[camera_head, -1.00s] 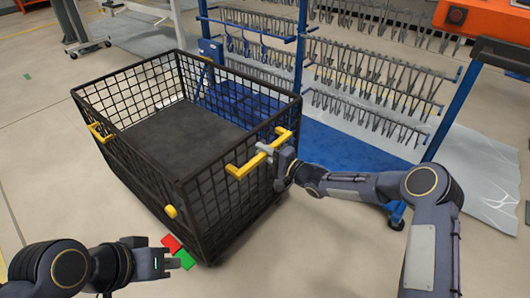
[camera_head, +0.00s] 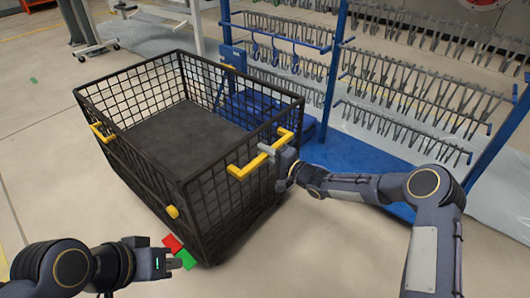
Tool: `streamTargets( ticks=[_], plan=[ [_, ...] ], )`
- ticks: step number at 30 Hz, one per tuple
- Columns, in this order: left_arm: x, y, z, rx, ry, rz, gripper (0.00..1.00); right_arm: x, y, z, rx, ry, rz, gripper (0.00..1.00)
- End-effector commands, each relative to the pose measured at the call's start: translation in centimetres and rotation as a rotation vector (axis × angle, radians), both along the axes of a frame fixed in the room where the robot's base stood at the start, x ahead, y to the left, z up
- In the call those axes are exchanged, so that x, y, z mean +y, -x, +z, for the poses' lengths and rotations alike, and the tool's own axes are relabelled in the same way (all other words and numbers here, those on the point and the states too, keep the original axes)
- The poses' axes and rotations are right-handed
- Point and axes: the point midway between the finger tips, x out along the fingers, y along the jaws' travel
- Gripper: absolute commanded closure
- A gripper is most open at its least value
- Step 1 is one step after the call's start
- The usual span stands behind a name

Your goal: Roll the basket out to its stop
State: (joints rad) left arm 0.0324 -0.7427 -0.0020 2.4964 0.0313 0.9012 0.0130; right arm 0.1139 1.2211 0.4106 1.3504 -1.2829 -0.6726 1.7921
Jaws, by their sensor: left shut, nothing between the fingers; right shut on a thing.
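A black wire-mesh basket (camera_head: 150,160) stands on the floor at the left of centre, with a dark bottom panel inside. It has a yellow handle (camera_head: 245,170) on its right side, a second yellow handle (camera_head: 101,131) on its left side and a yellow knob (camera_head: 172,211) low on its near side. My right gripper (camera_head: 268,150) is shut on the yellow handle at the basket's right side. My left gripper (camera_head: 180,263) is shut and empty, low in front of the basket's near corner, beside a red and a green patch.
A blue rack (camera_head: 331,70) with rows of grey hooks stands behind and right of the basket, on a blue base (camera_head: 350,160). The red patch (camera_head: 173,243) and green patch (camera_head: 188,260) lie at the basket's near corner. Floor at the left is clear.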

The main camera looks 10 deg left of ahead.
Motion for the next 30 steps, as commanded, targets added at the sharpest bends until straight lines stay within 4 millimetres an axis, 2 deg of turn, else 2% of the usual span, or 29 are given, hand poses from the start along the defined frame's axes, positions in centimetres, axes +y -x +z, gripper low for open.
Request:
streamTargets(
  ticks=[1,6,7,12,22,30],
  plan=[
    [0.0,0.0,0.0,0.000,0.000,0.000,1.00,0.5,0.5,-0.2,0.003,0.001,0.013,1.00],
    [0.0,0.0,0.0,0.000,0.000,0.000,1.00,0.5,0.5,-0.3,0.003,0.001,0.013,1.00],
    [0.0,0.0,0.0,0.000,0.000,0.000,1.00,0.5,0.5,-0.3,0.003,0.001,0.013,0.79],
    [0.0,0.0,0.0,0.000,0.000,0.000,1.00,0.3,0.3,-0.2,0.003,0.001,0.008,0.60],
    [0.0,0.0,0.2,0.000,0.000,0.000,1.00,-0.4,0.4,0.0,0.003,0.002,0.003,0.60],
    [0.0,0.0,1.6,0.000,0.000,0.000,1.00,-4.0,2.9,0.1,0.005,0.002,0.003,0.60]
  ],
)
